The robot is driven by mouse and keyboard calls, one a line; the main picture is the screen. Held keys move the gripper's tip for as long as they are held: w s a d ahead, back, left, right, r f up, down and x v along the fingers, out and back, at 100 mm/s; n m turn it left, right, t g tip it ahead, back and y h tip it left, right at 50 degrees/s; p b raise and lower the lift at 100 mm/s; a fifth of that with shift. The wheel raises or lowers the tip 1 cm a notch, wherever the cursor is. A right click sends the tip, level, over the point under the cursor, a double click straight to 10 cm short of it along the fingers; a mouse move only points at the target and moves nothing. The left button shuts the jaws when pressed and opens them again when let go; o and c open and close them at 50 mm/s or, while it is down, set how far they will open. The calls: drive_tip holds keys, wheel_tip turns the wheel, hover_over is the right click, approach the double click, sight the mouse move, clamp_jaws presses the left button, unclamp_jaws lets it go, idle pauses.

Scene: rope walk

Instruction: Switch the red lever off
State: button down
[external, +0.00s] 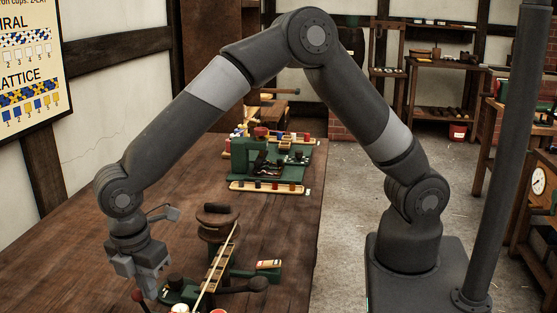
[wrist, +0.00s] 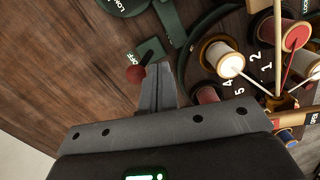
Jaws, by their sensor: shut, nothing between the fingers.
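The red lever shows as a dark red ball knob (wrist: 135,74) beside a green plate in the wrist view. The plate's white lettering near the knob is partly legible and seems to end in F. In the external view the knob (external: 137,294) is at the bottom left, by the near end of the green machine. My gripper (external: 148,288) points down right beside the knob. In the wrist view my gripper (wrist: 158,70) is shut and empty, its tips just right of the knob. I cannot tell whether they touch it. The lever's stem is mostly hidden.
Spools (wrist: 222,59) with white and red thread stand right of the gripper in the wrist view. A wooden post and a slanted pale rod (external: 217,268) stand beside it. A second green machine (external: 262,160) is farther back. The wooden table (external: 90,250) is clear on the left.

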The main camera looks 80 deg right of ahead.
drive_tip(key=shift+w+r, duration=0.1)
drive_tip(key=shift+w, duration=0.95)
drive_tip(key=shift+r, duration=0.1)
drive_tip(key=shift+w+r, duration=0.2)
drive_tip(key=shift+r, duration=0.3)
wheel_tip(320, 180, up, 8)
drive_tip(key=w, duration=0.1)
drive_tip(key=shift+w+a+r, duration=0.25)
drive_tip(key=shift+a, duration=0.2)
